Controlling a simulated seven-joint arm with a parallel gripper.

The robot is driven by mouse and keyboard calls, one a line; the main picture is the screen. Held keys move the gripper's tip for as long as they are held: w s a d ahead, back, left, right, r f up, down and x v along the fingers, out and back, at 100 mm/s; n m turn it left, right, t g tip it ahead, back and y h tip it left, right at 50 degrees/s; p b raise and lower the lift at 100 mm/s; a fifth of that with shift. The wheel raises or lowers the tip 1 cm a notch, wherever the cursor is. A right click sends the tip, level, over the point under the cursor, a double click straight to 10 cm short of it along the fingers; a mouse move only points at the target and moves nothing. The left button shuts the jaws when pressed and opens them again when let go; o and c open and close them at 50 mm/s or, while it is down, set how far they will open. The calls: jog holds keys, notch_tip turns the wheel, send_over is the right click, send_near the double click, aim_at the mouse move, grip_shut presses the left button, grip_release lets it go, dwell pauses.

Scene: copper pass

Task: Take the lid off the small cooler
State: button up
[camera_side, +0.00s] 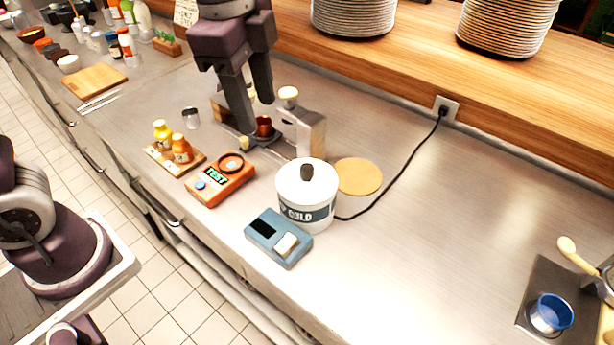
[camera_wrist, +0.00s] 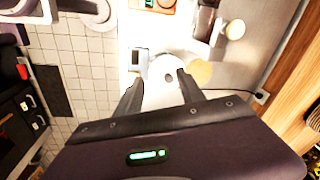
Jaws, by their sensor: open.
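The small cooler (camera_side: 306,214) is a white round tub with a blue band reading "COLD", standing upright on the steel counter. Its white lid (camera_side: 325,180) is on top, with a dark knob (camera_side: 307,172) in the middle. In the wrist view the lid (camera_wrist: 157,67) and knob (camera_wrist: 168,78) show beyond and between my fingers. My gripper (camera_side: 256,115) is open and empty, fingers pointing down. In the side view it appears up and left of the cooler, apart from it. It also shows in the wrist view (camera_wrist: 160,77).
A blue-grey device (camera_side: 264,229) stands close in front of the cooler, and an orange "TEST" device (camera_side: 218,182) to its left. A round tan board (camera_side: 358,177) and a black cord (camera_side: 404,164) lie right and behind. A grey appliance (camera_side: 310,132) stands behind.

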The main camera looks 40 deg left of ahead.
aim_at(308, 167)
jog(key=w+d+f+m+g, duration=0.1)
jog(key=w+d+f+m, duration=0.4)
jog(key=shift+d+f+m+g, duration=0.1)
jog(key=shift+f+m+g, duration=0.2)
jog(key=shift+g, duration=0.1)
notch_tip(308, 167, down, 7)
jog(key=shift+f, duration=0.1)
grip_shut()
